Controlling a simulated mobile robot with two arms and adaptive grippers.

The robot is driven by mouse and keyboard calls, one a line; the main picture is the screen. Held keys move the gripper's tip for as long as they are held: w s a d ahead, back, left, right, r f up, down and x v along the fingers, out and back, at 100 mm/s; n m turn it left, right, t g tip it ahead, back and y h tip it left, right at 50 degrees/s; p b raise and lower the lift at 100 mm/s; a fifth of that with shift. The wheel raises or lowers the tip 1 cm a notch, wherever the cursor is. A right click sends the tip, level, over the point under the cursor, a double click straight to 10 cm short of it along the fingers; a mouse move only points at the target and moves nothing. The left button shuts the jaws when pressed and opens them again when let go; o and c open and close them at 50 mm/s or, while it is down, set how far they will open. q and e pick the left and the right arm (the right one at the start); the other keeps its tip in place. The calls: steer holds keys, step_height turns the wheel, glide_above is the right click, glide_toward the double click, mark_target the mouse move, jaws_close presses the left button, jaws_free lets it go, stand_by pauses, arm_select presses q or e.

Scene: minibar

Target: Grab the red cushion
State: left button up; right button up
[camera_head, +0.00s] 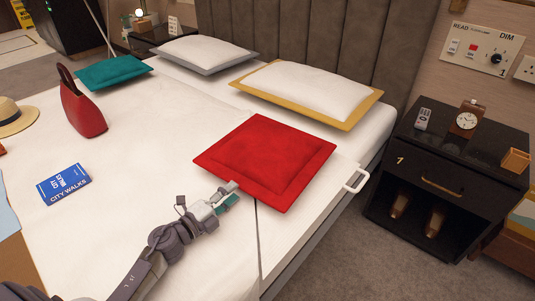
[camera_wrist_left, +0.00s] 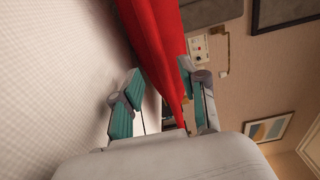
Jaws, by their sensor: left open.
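The red cushion (camera_head: 268,158) lies flat on the bed near its right edge in the head view. My left gripper (camera_head: 230,195) is at the cushion's near left edge, low over the bed. In the left wrist view the red cushion (camera_wrist_left: 158,45) runs down from the top, and its lower edge lies between the two teal-padded fingers of my left gripper (camera_wrist_left: 160,95). The fingers are spread apart. I cannot tell whether either finger touches the cushion. My right gripper does not show.
The white bed (camera_head: 150,195) also holds a teal cushion (camera_head: 114,72), a red bag (camera_head: 83,112), a blue book (camera_head: 64,184) and two pillows at the headboard. A white handle (camera_head: 356,180) sticks out at the bed's right edge. A black nightstand (camera_head: 450,165) stands to the right.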

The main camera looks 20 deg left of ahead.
mark_target(241, 184)
arm_select(q)
steer(key=x, duration=0.4)
steer(key=shift+w+d+r, duration=0.1)
steer(key=shift+w, duration=0.1)
jaws_close()
